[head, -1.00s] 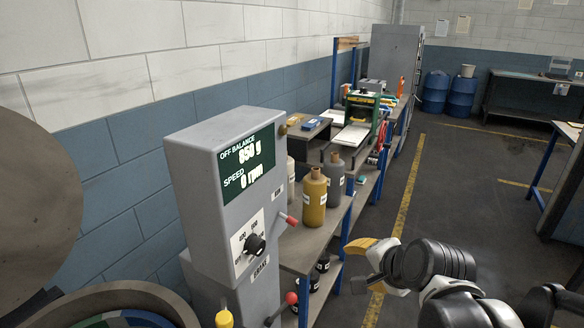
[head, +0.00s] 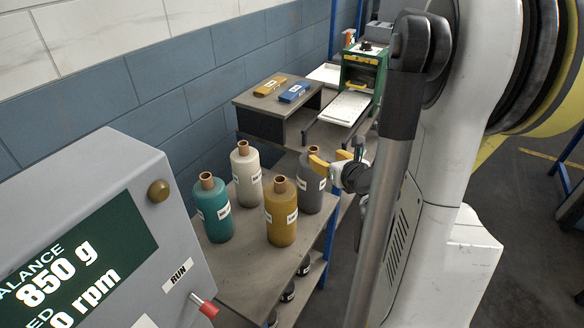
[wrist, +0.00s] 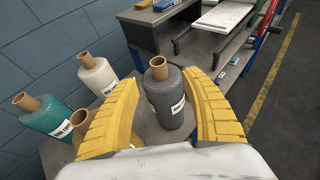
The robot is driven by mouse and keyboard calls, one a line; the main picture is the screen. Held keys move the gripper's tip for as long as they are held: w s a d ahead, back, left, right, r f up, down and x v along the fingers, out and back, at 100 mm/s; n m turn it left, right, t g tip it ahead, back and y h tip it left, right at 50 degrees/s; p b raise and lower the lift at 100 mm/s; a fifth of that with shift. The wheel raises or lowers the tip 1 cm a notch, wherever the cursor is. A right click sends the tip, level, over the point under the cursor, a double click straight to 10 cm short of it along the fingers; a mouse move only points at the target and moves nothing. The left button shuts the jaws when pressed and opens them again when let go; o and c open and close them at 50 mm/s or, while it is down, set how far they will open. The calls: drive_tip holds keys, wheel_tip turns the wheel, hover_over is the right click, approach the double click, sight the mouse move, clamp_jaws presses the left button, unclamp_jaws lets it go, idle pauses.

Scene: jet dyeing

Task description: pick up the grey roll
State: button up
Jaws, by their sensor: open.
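The grey roll (head: 311,188) stands upright on the shelf top, at the right of a group of rolls, with a brown core sticking up and a white label. In the wrist view the grey roll (wrist: 165,100) stands between the two yellow fingers of my gripper (wrist: 163,112), which are spread with a gap on each side of it. In the head view my gripper (head: 328,168) is at the upper part of the grey roll, and a finger hides part of its top. My gripper is open and holds nothing.
A teal roll (head: 213,210), a white roll (head: 246,176) and a mustard roll (head: 281,214) stand close by on the same shelf (head: 240,275). The grey control box (head: 120,215) is at the front left. A raised dark stand (head: 272,120) and a green machine (head: 362,72) are behind.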

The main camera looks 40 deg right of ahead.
sight(315, 151)
drive_tip(key=b+x, duration=0.1)
drive_tip(key=x, duration=0.3)
drive_tip(key=shift+w+f+b, duration=0.2)
drive_tip(key=shift+b, duration=0.1)
drive_tip(key=b+x, duration=0.2)
drive_tip(key=x, duration=0.3)
drive_tip(key=shift+w+d, duration=0.1)
drive_tip(key=shift+w, duration=0.3)
drive_tip(key=shift+r, duration=0.1)
clamp_jaws()
